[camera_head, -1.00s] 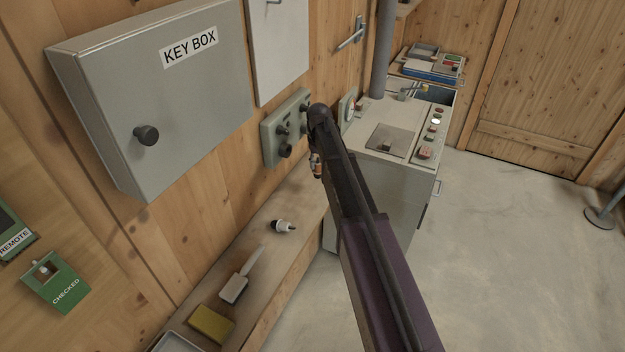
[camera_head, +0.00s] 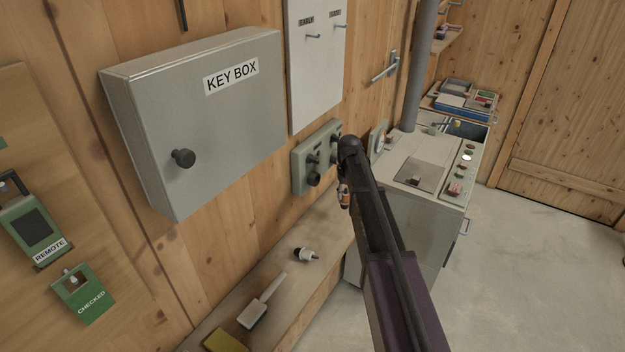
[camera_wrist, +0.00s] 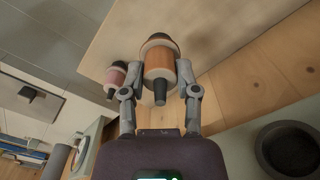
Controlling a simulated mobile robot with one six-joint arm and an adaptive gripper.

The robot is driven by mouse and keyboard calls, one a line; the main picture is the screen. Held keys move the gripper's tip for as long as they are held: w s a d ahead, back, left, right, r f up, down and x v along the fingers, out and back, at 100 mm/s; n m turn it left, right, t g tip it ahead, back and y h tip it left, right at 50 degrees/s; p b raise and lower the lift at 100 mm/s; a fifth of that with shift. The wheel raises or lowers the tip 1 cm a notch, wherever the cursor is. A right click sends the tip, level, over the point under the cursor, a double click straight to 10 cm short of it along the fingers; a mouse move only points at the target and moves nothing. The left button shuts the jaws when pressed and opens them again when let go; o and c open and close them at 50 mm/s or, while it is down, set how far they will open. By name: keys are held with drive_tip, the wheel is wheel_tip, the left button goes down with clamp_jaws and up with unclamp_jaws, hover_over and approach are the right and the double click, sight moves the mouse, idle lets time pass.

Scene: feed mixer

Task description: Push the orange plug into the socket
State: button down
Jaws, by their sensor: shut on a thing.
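The orange plug (camera_wrist: 158,60) is between the two fingers of my gripper (camera_wrist: 157,80) in the wrist view. It has an orange body, a pale collar and a dark stub toward the palm. In the head view a small orange part of the plug (camera_head: 343,196) shows beside the arm's end; my arm hides most of the gripper. The grey socket panel (camera_head: 301,172) is on the wood wall, just left of the arm's end. It carries several dark round fittings, some partly hidden by the arm. The plug appears apart from the panel.
A white plug (camera_head: 306,254), a brush (camera_head: 262,302) and a yellow sponge (camera_head: 225,341) lie on the wooden shelf. A pink-and-white plug (camera_wrist: 117,77) shows in the wrist view. The key box (camera_head: 195,125) sticks out left of the panel. A grey machine (camera_head: 400,215) stands right.

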sight(346, 200)
drive_tip(key=shift+f+b, duration=1.7)
drive_tip(key=shift+f, duration=0.05)
drive_tip(key=shift+d+r, duration=0.1)
